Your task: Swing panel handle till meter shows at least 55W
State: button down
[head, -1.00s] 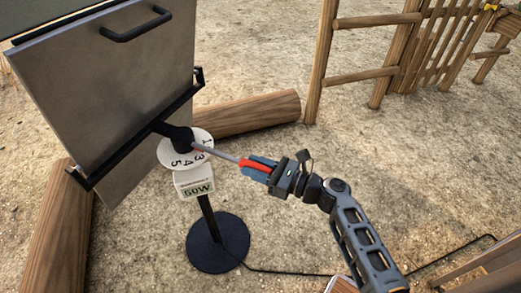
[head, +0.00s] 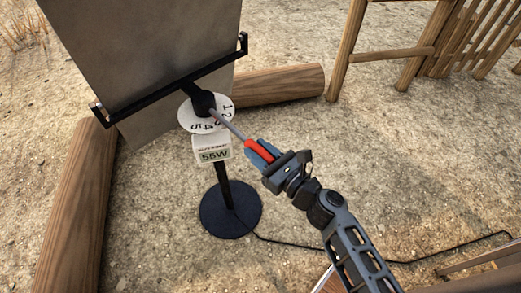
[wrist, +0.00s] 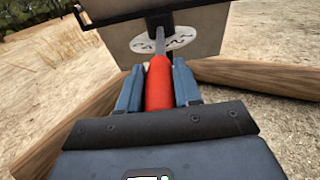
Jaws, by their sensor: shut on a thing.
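The panel (head: 150,60) is a large grey-brown tilted sheet in a black bracket on a stand with a round black base (head: 230,209). A white numbered dial (head: 222,106) sits under the pivot. The meter (head: 211,149) below it reads 55W. The handle is a thin grey rod (head: 227,125) with a red grip (head: 262,150), reaching from the pivot toward my arm. My gripper (head: 262,153) is shut on the red grip. In the wrist view the blue fingers stand on both sides of the red grip (wrist: 159,85), and the panel (wrist: 190,35) is beyond it.
Two wooden logs lie on the sandy ground, one at left (head: 80,210) and one behind the stand (head: 280,88). A wooden climbing frame (head: 390,50) stands at the back right. A black cable (head: 340,252) runs across the ground from the stand.

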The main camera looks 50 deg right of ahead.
jog(key=c, duration=0.8)
grip_release()
jog(key=shift+r, duration=0.1)
jog(key=shift+s+a+b, duration=0.15)
jog(key=shift+s+b, duration=0.15)
jog(key=shift+s, duration=1.65)
jog(key=shift+s+a+b, duration=0.1)
jog(key=shift+s+b, duration=0.15)
jog(key=shift+s, duration=1.65)
jog(key=shift+a, duration=0.1)
jog(key=s+a+f+n+g, duration=0.2)
jog(key=s+a+n+g, duration=0.4)
jog(key=s+n, duration=0.7)
jog(key=s+r+n+t, duration=0.1)
jog(key=s+r+n, duration=0.1)
jog(key=r+n, duration=0.3)
jog(key=s+a+r+n+t+p, duration=0.1)
jog(key=s+r+n, duration=0.2)
jog(key=n, duration=0.8)
jog(key=s+a+r+n+y, duration=0.1)
jog(key=s+r+n, duration=0.1)
jog(key=r+n, duration=0.5)
jog(key=shift+s+a+r+n+t, duration=0.15)
jog(key=shift+s+r+n+t, duration=0.2)
jog(key=shift+r+n+t, duration=0.05)
